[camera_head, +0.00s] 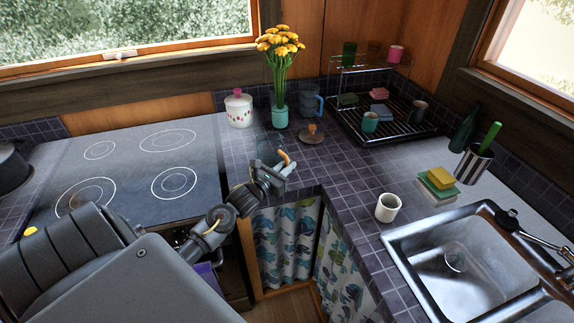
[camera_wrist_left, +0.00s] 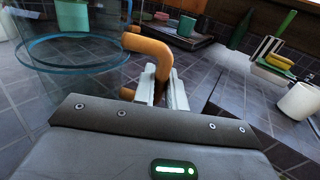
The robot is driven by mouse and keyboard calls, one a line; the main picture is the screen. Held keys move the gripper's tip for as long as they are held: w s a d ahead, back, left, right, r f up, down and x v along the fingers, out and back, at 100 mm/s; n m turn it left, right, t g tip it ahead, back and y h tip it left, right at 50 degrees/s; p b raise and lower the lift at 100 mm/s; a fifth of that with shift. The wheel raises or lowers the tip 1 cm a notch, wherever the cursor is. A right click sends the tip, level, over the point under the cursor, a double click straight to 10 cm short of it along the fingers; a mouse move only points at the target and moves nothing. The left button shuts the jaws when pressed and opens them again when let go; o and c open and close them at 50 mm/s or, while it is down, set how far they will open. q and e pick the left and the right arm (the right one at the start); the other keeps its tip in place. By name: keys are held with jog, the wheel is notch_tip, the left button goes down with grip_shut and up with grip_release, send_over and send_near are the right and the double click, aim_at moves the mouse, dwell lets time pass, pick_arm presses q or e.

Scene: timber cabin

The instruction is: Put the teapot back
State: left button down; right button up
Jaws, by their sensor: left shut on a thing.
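The teapot has a clear glass body (camera_head: 268,150) and a curved orange-brown handle (camera_head: 284,157). It is near the counter's front edge, just right of the stove. My left gripper (camera_head: 275,173) is shut on the handle. In the left wrist view, the handle (camera_wrist_left: 152,46) rises between the white fingers (camera_wrist_left: 161,88), with the blue-edged glass (camera_wrist_left: 70,48) at the left. The glass is hard to see in the head view, and I cannot tell whether its base touches the counter. My right gripper is not in view.
A brown round lid-like piece (camera_head: 311,135) lies behind the teapot. A flower vase (camera_head: 279,117), white jar (camera_head: 239,112) and blue pitcher (camera_head: 311,102) stand behind. The stove (camera_head: 135,170) is left. The dish rack (camera_head: 385,125), white mug (camera_head: 388,208) and sink (camera_head: 420,250) are right.

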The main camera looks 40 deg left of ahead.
pick_arm(q)
jog(key=shift+f, duration=0.15)
jog(key=c, duration=1.4)
grip_release()
jog(key=shift+c, duration=0.2)
jog(key=shift+s, duration=0.15)
jog(key=s+b, duration=0.3)
jog(key=s, duration=0.8)
jog(key=shift+s, duration=0.4)
jog(key=shift+w, duration=0.1)
